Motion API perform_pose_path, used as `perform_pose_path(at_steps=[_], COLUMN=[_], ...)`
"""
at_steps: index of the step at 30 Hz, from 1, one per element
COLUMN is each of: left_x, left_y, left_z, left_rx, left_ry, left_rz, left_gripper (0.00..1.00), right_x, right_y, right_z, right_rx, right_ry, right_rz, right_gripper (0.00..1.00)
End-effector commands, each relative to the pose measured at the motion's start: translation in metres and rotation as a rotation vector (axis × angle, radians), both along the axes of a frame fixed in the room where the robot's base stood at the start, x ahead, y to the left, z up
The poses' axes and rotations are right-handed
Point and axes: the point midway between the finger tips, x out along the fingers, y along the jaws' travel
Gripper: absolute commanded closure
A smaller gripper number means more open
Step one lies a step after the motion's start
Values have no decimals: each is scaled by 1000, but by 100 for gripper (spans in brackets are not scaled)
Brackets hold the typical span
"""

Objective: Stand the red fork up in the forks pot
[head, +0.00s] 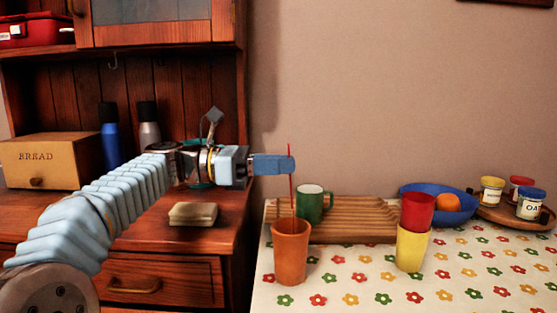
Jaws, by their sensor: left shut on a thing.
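My left gripper (288,164) reaches in from the left and is shut on the thin red fork (291,190). The fork hangs almost upright, its upper end a little above the fingers. An orange-brown pot (290,254) stands on the flowered tablecloth directly below the fork. The fork's lower end is at the pot's mouth; I cannot tell whether it is inside the rim or just above or behind it. The pot bears no readable label here. My right gripper is not in view.
A green mug (311,204) and a ribbed wooden tray (365,227) are behind the pot. A red cup (417,211) sits in a yellow cup (411,249) to the right. A blue bowl (424,202) with an orange and several jars stand further back. The front cloth is clear.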

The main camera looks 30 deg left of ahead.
Motion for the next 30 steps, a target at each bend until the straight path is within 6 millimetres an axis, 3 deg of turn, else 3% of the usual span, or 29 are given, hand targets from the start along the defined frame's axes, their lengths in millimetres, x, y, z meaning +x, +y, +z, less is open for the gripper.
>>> perform_pose_path(at_steps=[12,26,27,30], left_x=[0,0,0,0], left_y=[0,0,0,0], left_z=[-35,-39,-39,-39], left_rx=[0,0,0,0], left_ry=[0,0,0,0], left_rz=[1,1,1,1], left_gripper=[100,100,89,74], right_x=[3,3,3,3], right_y=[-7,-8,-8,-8], right_z=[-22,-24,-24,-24], right_rx=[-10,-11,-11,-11], right_ry=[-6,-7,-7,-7], right_rz=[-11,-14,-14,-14], right_gripper=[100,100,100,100])
